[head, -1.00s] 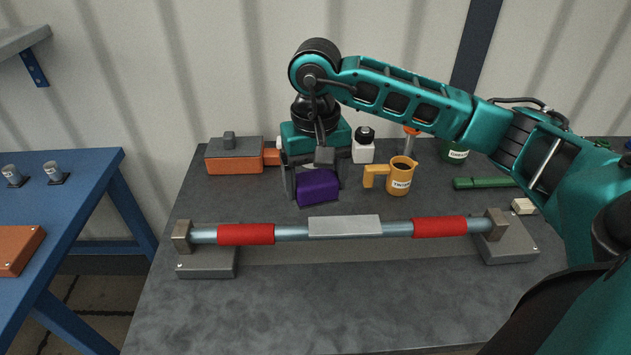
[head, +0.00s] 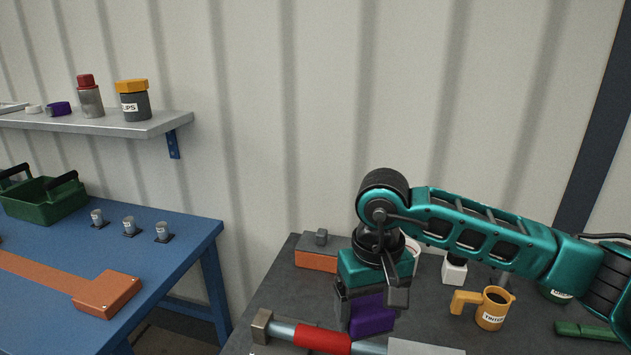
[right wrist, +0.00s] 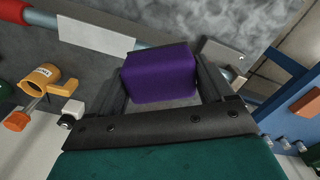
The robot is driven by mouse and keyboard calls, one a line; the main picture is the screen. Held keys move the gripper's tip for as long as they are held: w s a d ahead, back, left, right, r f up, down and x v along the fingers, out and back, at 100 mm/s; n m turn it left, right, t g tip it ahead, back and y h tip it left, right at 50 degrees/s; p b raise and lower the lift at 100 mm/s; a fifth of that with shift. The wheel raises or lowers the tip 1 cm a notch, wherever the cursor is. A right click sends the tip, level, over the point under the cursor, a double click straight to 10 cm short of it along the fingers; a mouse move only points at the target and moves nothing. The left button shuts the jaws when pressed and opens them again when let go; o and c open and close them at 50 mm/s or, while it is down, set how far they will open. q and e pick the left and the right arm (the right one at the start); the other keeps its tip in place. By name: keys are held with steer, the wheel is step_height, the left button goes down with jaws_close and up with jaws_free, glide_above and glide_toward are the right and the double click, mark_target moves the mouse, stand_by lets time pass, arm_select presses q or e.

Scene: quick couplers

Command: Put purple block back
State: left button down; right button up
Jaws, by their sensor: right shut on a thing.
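The purple block (head: 372,314) is held in my right gripper (head: 368,318), whose jaws are shut on it. The gripper points down above the dark worktop, behind the horizontal bar in the head view. In the right wrist view the purple block (right wrist: 158,73) sits between the two dark fingers. Its underside is hidden, and I cannot tell whether it touches anything. My left gripper is in neither view.
A bar with red sleeves (head: 322,339) lies along the worktop. An orange mug (head: 492,308) stands right of the gripper, and a grey-and-orange box (head: 316,261) behind it. Left are a blue table (head: 180,270) and a shelf (head: 150,124) holding jars and a small purple item (head: 59,109).

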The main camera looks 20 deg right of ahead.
steer(key=s+f, duration=0.1)
steer(key=f, duration=0.3)
steer(key=s+f, duration=0.1)
steer(key=f, duration=0.4)
steer(key=s+f, duration=0.2)
steer(key=f, duration=0.3)
steer(key=shift+a+f, duration=0.15)
steer(key=shift+a, duration=0.05)
steer(key=shift+f, duration=0.25)
steer(key=shift+s, duration=0.1)
steer(key=shift+d, duration=0.15)
